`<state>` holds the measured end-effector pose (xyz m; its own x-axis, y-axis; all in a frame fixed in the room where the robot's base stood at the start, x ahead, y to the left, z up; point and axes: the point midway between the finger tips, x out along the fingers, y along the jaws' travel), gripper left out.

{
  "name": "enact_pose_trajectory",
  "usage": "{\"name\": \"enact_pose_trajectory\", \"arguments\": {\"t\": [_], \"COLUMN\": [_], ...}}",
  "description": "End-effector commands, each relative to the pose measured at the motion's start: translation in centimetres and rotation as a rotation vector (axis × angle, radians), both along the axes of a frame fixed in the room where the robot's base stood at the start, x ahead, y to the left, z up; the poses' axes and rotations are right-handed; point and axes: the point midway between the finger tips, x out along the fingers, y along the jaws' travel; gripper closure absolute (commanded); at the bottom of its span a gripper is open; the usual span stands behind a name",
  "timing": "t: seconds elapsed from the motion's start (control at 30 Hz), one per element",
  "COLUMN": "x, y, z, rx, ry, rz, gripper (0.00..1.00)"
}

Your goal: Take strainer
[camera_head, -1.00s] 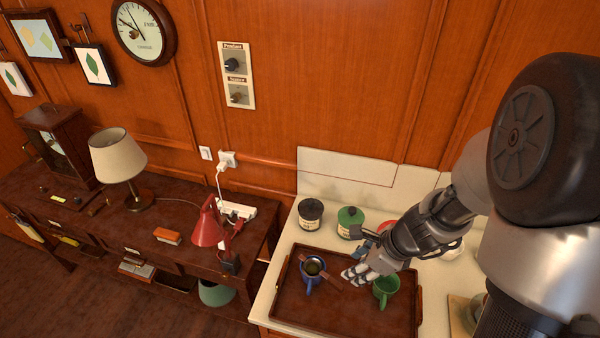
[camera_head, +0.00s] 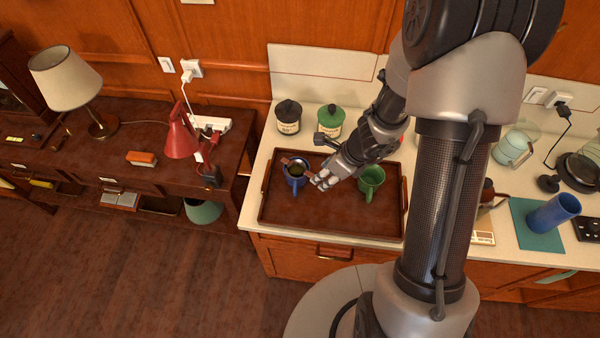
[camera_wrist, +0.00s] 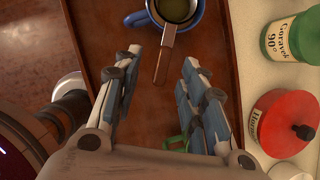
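The strainer (camera_wrist: 165,50) rests across the top of a blue mug (camera_head: 295,182), its brown handle sticking out over the rim. In the wrist view the blue mug (camera_wrist: 196,16) is at the top edge, partly cut off, with a dark greenish content in the strainer's bowl. My gripper (camera_head: 321,182) is just right of the mug, low over the tray. In the wrist view my gripper (camera_wrist: 160,62) has its fingers spread, with the handle's end in the gap near the fingertips. I cannot tell whether they are level with it. Nothing is gripped.
A brown tray (camera_head: 330,222) holds both mugs; a green mug (camera_head: 370,182) stands right of my gripper. Behind are a black-lidded jar (camera_head: 288,118), a green jar (camera_head: 331,122) and a red container (camera_wrist: 285,122). A red lamp (camera_head: 181,135) stands left on the desk.

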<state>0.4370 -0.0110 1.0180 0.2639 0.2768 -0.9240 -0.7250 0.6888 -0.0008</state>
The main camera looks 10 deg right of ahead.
Motion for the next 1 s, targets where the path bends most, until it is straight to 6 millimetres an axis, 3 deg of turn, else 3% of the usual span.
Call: {"name": "enact_pose_trajectory", "arguments": {"t": [0.3,0.63,1.0], "x": [1.6,1.8,1.8], "y": [1.0,1.1,1.1], "z": [-4.2,-4.5,-4.5], "rx": [0.001,0.000,0.001], "ry": [0.002,0.000,0.001], "rz": [0.001,0.000,0.000], "gripper": [0.62,0.62,0.87]}}
